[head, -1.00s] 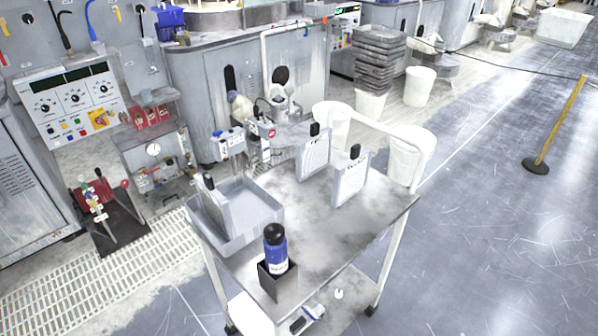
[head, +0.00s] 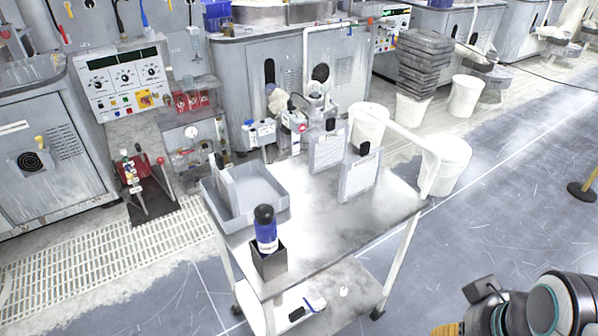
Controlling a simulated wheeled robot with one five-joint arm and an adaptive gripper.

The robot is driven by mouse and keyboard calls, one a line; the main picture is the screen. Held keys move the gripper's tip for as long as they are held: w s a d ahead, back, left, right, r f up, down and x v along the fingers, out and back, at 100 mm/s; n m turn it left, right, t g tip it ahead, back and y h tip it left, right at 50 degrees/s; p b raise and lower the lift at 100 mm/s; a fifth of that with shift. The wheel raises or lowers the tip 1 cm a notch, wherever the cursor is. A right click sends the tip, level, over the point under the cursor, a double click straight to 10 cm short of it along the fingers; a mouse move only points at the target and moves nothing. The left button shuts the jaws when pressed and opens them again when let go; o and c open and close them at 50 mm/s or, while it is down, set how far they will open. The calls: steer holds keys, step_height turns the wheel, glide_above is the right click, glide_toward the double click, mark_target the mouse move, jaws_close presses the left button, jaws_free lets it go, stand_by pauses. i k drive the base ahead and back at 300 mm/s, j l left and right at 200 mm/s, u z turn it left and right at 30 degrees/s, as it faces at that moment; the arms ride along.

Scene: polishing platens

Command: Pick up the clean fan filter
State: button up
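Two pale grey framed filter panels with black top handles stand upright on the cart top. One is farther back (head: 326,152), and the other is nearer and to its right (head: 360,178). Their labels are too small to read. A third similar panel (head: 226,188) stands in a grey tray (head: 262,212) on the cart's left side. I cannot tell which panel is clean. Part of my arm shows at the lower right, apart from the cart. My gripper's fingertips cannot be seen.
The cart (head: 330,250) also bears a blue bottle (head: 266,234) in a dark square holder (head: 269,262) at its front. White buckets (head: 445,165) stand behind its right side. Grey machines line the back. A post base (head: 582,191) stands far right.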

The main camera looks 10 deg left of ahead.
mark_target(359, 174)
steer(key=i+u, duration=0.15)
steer(key=u, duration=0.35)
steer(key=i+l+u, duration=0.1)
steer(key=u, duration=0.35)
steer(key=i+l+u, duration=0.1)
steer(key=u, duration=0.4)
steer(key=l+u, duration=0.2)
steer(key=u, duration=0.25)
steer(key=i+l+u, duration=0.1)
steer(key=u, duration=0.4)
steer(key=l+u, duration=0.3)
steer(key=u, duration=0.15)
steer(key=l+u, duration=0.15)
steer(key=u, duration=0.35)
steer(key=k+l+u, duration=0.1)
steer(key=u, duration=0.35)
steer(key=l, duration=0.1)
